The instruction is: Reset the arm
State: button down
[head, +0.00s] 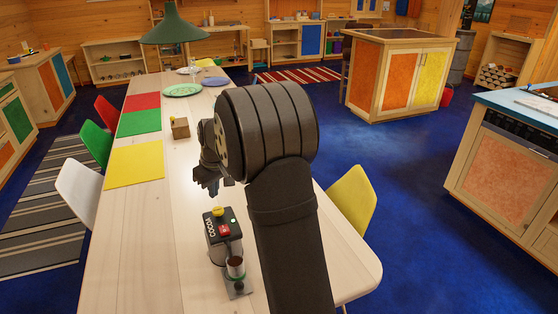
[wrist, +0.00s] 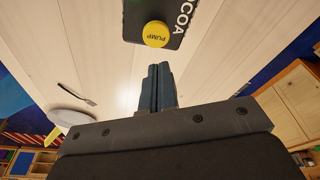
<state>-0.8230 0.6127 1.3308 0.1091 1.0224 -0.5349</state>
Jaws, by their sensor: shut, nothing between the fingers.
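My gripper (wrist: 158,88) is shut with its fingers together and nothing between them. In the head view my gripper (head: 207,188) hangs over the long wooden table (head: 120,245), partly hidden by my own dark arm. A black cocoa machine (head: 222,240) with a yellow button and a red part on top stands on the table just nearer than the gripper. A cup (head: 235,267) sits on its front stand. In the wrist view the cocoa machine (wrist: 185,15) shows at the top, its yellow PUMP button (wrist: 156,34) a little beyond the fingertips and apart from them.
Red (head: 141,102), green (head: 139,123) and yellow (head: 134,166) mats lie along the table's left side. A small wooden box (head: 180,128) and a green plate (head: 183,90) are farther back, under a green lamp (head: 173,28). A yellow chair (head: 353,199) stands at the right. The table's near left is clear.

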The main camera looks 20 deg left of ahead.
aim_at(216, 208)
jog(key=shift+f, duration=2.5)
jog(key=c, duration=0.9)
grip_release()
jog(key=shift+c, duration=0.2)
jog(key=o, duration=0.9)
jog(key=d+r+m, duration=0.1)
jog(key=r, duration=0.1)
jog(key=d+r+m, duration=0.1)
jog(key=d+r, duration=0.1)
jog(key=d+r+m+g, duration=0.1)
jog(key=r, duration=0.1)
jog(key=shift+w+d+r, duration=0.35)
jog(key=shift+d, duration=0.05)
jog(key=shift+o, duration=0.2)
jog(key=s+d+r+m+g, duration=0.1)
jog(key=d+r+m+g, duration=0.15)
jog(key=d+r, duration=0.35)
jog(key=a+x, duration=0.1)
jog(key=x, duration=0.7)
jog(key=shift+s+a+y, duration=0.25)
jog(key=shift+s+y, duration=0.05)
jog(key=shift+s, duration=0.05)
jog(key=shift+r+m, duration=0.15)
jog(key=shift+m, duration=0.1)
jog(key=v, duration=1)
